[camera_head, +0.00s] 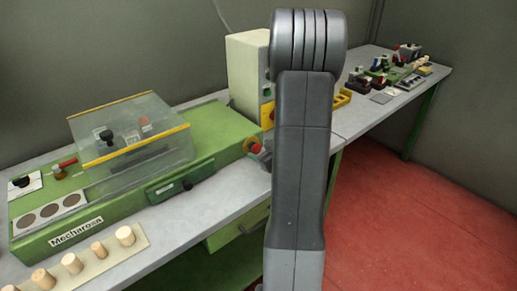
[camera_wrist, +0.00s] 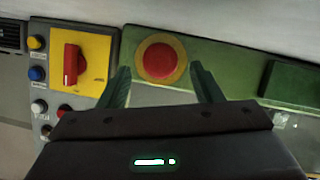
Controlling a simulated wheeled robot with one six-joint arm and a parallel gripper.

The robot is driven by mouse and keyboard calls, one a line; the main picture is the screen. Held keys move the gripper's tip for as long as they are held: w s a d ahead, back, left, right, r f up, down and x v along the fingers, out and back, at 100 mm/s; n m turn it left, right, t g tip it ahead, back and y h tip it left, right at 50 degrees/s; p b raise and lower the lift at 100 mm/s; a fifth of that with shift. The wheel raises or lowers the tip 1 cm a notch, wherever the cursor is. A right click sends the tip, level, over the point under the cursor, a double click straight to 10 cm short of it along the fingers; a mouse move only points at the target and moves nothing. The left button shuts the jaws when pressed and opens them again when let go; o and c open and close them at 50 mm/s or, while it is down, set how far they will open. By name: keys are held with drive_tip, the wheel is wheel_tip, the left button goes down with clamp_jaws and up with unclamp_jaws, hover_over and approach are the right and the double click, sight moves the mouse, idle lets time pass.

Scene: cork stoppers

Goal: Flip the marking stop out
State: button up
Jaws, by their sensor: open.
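A green machine (camera_head: 195,190) marked "Mecharosa" stands on the bench. I cannot tell which of its parts is the marking stop. Under its clear cover (camera_head: 140,115) sit a black knob (camera_head: 106,136) and a small red part (camera_head: 145,124). A red-handled lever (camera_head: 64,163) lies left of the cover. A red mushroom button (camera_wrist: 161,60) on a yellow ring is at the machine's right end; it also shows in the head view (camera_head: 255,148). My gripper (camera_wrist: 162,74) is open and empty, its fingers framing the button in the wrist view. In the head view my arm mostly hides it.
A control cabinet (camera_head: 242,75) stands behind; its red rotary switch (camera_wrist: 71,65) sits on a yellow plate beside my left finger. Several corks (camera_head: 72,263) stand on a board (camera_head: 105,262) in front. Various small parts (camera_head: 385,75) crowd the far bench. The red floor is clear.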

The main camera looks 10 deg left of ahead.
drive_tip(key=shift+x, duration=1.2)
clamp_jaws()
drive_tip(key=shift+s+d+b, duration=0.4)
drive_tip(key=shift+d+b, duration=0.1)
unclamp_jaws()
drive_tip(key=v, duration=1.4)
drive_tip(key=shift+p, duration=0.4)
drive_tip(key=shift+f, duration=0.1)
